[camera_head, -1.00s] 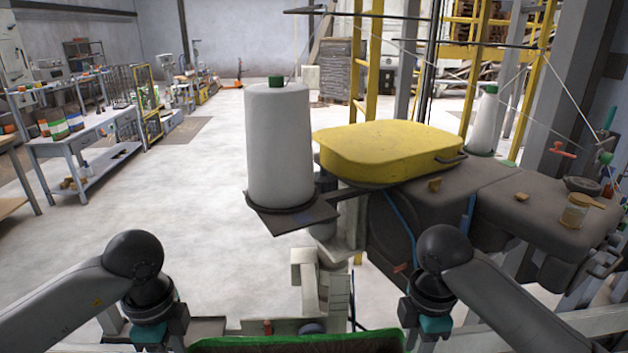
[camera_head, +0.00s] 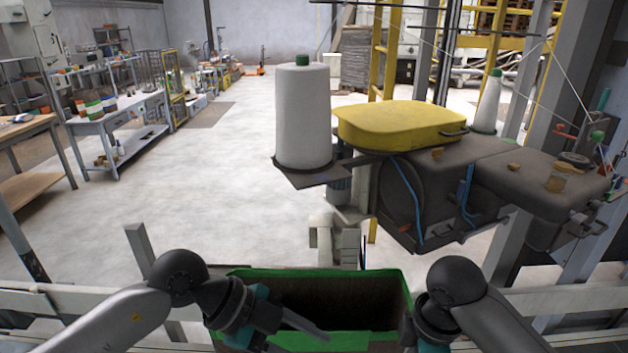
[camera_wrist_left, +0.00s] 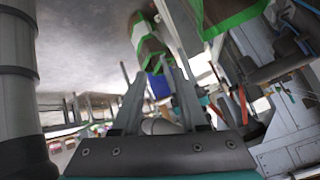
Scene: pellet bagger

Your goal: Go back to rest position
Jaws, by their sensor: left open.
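My left gripper (camera_head: 305,328) reaches in from the left in the head view, over the opening of a dark box with a green rim (camera_head: 330,273). Its fingers point right and down. In the left wrist view its two fingers (camera_wrist_left: 158,78) stand apart with nothing between them, so it is open and empty. My right arm (camera_head: 455,285) comes in from the right, beside the box's right side. Its wrist runs down to the bottom edge of the head view, and its fingers are out of frame.
A sewing machine with a yellow cover (camera_head: 400,122) and a white thread cone (camera_head: 302,115) stands ahead, right of centre. A pale rail (camera_head: 70,300) runs behind my left arm. The floor (camera_head: 190,190) at left centre is clear, with workbenches (camera_head: 120,118) beyond.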

